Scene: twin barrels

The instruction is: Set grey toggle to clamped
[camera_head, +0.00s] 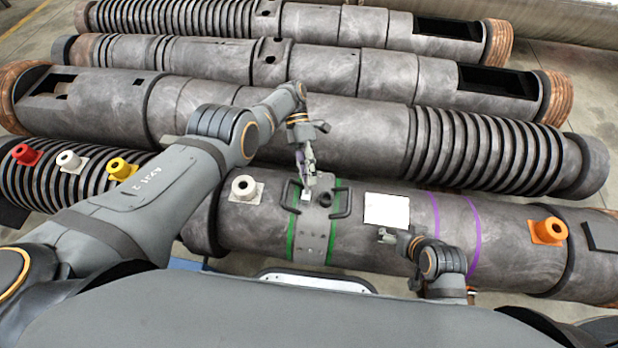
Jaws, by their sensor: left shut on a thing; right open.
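A grey plate (312,238) lies between two green stripes on the near barrel (385,240). Two dark handles, one on the left (290,194) and one on the right (343,203), stand on its upper part. My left gripper (308,182) reaches down between these handles. It is shut on a small part at the top of the plate, which looks like the grey toggle (306,196). The fingers hide much of the toggle, so its setting cannot be made out. My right gripper (386,235) is open and empty, just below a white square panel (387,209).
The near barrel carries a white knob (244,188) on the left and an orange knob (549,231) on the right, with purple stripes between panel and orange knob. Red (26,154), white and yellow knobs sit on its ribbed left part. More barrels lie behind.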

